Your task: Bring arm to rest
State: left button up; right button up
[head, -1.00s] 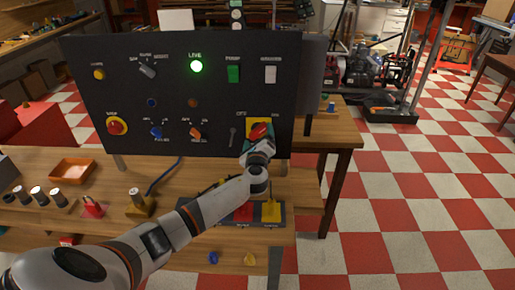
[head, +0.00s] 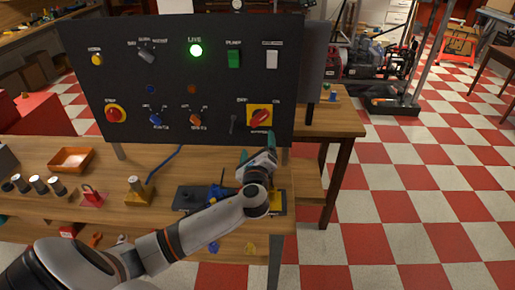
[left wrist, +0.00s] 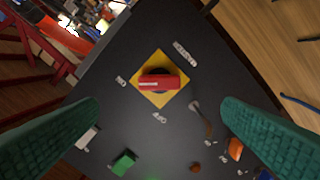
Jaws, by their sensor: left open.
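My left gripper (head: 257,148) is open and empty, just below and in front of the panel's lower right corner. Its two green fingers also show in the left wrist view (left wrist: 160,125), wide apart at the left and right sides. The red rotary switch (head: 260,117) sits on a yellow square plate on the black panel (head: 180,85). In the left wrist view the red handle (left wrist: 158,82) lies between and beyond the fingers, nearly level in that picture, and nothing touches it. My right gripper is in neither view.
A green LIVE lamp (head: 196,50) glows on the panel, with knobs and switches around it. The wooden bench (head: 120,211) below holds an orange tray (head: 71,160), a red padlock-like piece (head: 91,196) and several cylinders. Open checkered floor (head: 400,200) lies to the right.

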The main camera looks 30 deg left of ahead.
pick_arm(q)
jog(key=s+d+f+n+g+h, duration=0.4)
jog(key=s+d+f+n+g, duration=0.2)
jog(key=s+f+n, duration=0.45)
jog(key=s+d+f+n+g+h, duration=0.25)
jog(key=s+d+n, duration=0.2)
jog(key=s, duration=0.65)
jog(key=s+d+f+n+g+h, duration=0.1)
jog(key=s+d+n+g+h, duration=0.3)
jog(key=s, duration=0.7)
notch_tip(320, 180, down, 25)
jog(key=s+a+f+g, duration=0.1)
jog(key=s+a+f, duration=0.1)
jog(key=s+f, duration=1.5)
jog(key=shift+a+f+g+y, duration=0.15)
jog(key=shift+f+g+y, duration=0.1)
jog(key=shift+g+y, duration=0.15)
